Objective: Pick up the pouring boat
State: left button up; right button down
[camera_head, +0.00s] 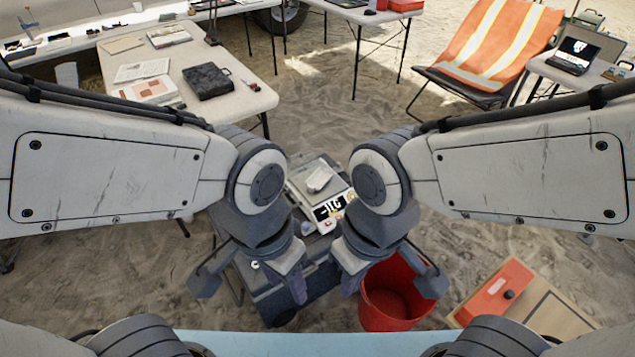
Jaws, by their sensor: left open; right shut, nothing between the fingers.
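A small pale dish, which looks like the pouring boat (319,180), sits on the pan of a white digital scale (300,192) in the middle of the view. The scale has a dark display at its front edge. My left gripper (287,287) is open and empty, nearer to me than the scale and a little to its left. My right gripper (349,283) is shut and empty, nearer to me and just right of the scale. Both are apart from the dish.
A dark case or stand (315,292) lies below the grippers. A table (237,108) with papers and a black case (208,80) stands at the back left.

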aim_at(320, 177)
jog(key=k, duration=0.5)
jog(key=u, duration=0.7)
jog(key=i, duration=1.35)
jog(key=z, duration=0.2)
